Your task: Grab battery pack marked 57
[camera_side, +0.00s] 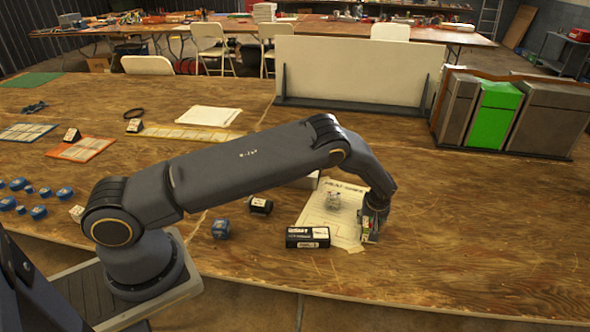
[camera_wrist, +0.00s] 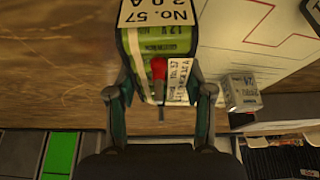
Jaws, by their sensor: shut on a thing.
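The battery pack marked 57 (camera_wrist: 158,42) is green with white labels reading "No. 57" and "2.0 A", and fills the top middle of the wrist view. A red piece with a dark strip shows against its near end. My gripper (camera_wrist: 160,88) is shut on the pack, one finger on each side of it. In the side view my gripper (camera_side: 374,222) points down at the right edge of a white printed sheet (camera_side: 348,236). The pack (camera_side: 366,237) shows there small and partly hidden by the fingers. I cannot tell whether it touches the table.
A silver labelled cube (camera_side: 334,200) stands on the sheet; it also shows in the wrist view (camera_wrist: 242,92). A long black box (camera_side: 307,237), a black block (camera_side: 260,205) and a blue block (camera_side: 220,230) lie left. Grey and green bins (camera_side: 494,114) stand back right. The table right is clear.

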